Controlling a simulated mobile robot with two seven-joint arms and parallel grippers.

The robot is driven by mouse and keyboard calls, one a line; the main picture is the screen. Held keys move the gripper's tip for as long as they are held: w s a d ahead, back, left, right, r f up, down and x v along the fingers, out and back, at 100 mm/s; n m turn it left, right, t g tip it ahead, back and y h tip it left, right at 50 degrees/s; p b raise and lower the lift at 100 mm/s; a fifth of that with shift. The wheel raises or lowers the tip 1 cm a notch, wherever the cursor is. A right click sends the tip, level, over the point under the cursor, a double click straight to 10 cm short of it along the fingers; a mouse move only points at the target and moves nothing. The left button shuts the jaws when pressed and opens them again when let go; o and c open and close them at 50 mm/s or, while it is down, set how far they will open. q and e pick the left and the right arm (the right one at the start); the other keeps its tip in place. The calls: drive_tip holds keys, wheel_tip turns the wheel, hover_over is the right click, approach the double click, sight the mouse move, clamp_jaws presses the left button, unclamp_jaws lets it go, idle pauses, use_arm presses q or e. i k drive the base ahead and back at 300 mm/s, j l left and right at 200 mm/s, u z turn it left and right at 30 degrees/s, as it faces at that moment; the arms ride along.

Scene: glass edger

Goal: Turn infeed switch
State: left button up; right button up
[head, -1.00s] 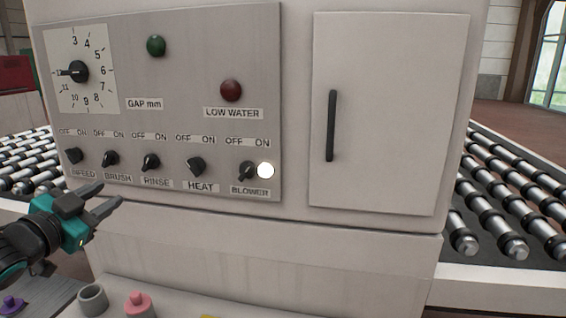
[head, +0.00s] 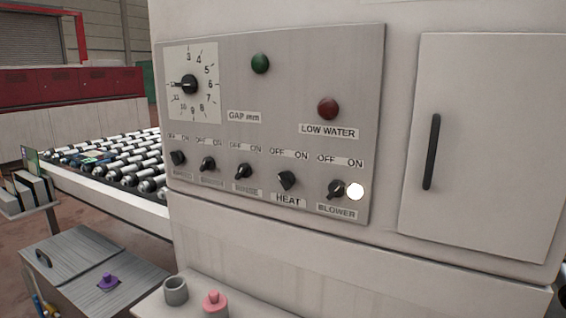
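The infeed switch (head: 178,157) is the leftmost black knob in the row low on the grey control panel (head: 310,75). OFF and ON are marked above it, and the label below it is blurred. I cannot tell which way its pointer is turned. To its right are the brush switch (head: 208,163), rinse switch (head: 243,171), heat switch (head: 287,180) and blower switch (head: 336,189). Neither gripper shows in the head view now, and nothing covers the infeed switch.
A gap dial (head: 189,84) sits upper left on the panel. A roller conveyor (head: 115,160) runs left of the machine. Below are a grey cup (head: 175,290), a pink knobbed piece (head: 214,304) and a purple one (head: 107,281).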

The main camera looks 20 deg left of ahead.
sight(178, 157)
drive_tip(key=u, duration=1.95)
